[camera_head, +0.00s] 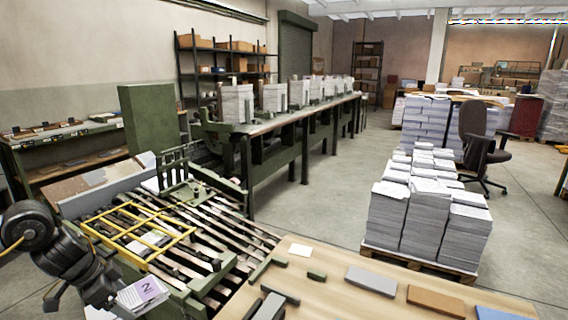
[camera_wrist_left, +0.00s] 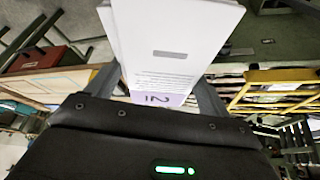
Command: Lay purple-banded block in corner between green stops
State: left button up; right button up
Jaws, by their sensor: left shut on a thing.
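The purple-banded block (camera_head: 142,293), a white paper block with a purple band marked 2, is in my left gripper (camera_head: 120,298) at the lower left of the head view. In the left wrist view the block (camera_wrist_left: 175,45) sticks out between the two fingers (camera_wrist_left: 158,88), its band close to the palm. The fingers are shut on it. It is above the left side of the green slatted machine. My right gripper is not in view.
A yellow frame (camera_head: 140,232) lies over the slats (camera_head: 225,225) beside my arm. The wooden table (camera_head: 335,300) holds a card (camera_head: 300,250), a grey block (camera_head: 371,280), a brown block (camera_head: 436,302) and dark bars. Paper stacks (camera_head: 425,215) stand on a pallet behind.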

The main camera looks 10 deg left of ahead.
aim_at(146, 297)
pick_arm(q)
jog(key=d, duration=0.1)
jog(key=w+d, duration=0.1)
jog(key=d, duration=0.1)
jog(key=w+d, duration=0.1)
jog(key=d, duration=0.1)
jog(key=shift+w+f, duration=0.1)
jog(key=shift+f, duration=0.3)
jog(key=s+d+r+m+p, duration=0.1)
jog(key=d+r+p, duration=0.1)
jog(key=d, duration=0.8)
jog(key=s+d+r+m+g+h+p, duration=0.1)
jog(key=s+d+r, duration=0.1)
jog(key=d, duration=0.8)
jog(key=shift+r+m+p, duration=0.35)
jog(key=shift+r+m, duration=0.05)
jog(key=shift+r, duration=0.05)
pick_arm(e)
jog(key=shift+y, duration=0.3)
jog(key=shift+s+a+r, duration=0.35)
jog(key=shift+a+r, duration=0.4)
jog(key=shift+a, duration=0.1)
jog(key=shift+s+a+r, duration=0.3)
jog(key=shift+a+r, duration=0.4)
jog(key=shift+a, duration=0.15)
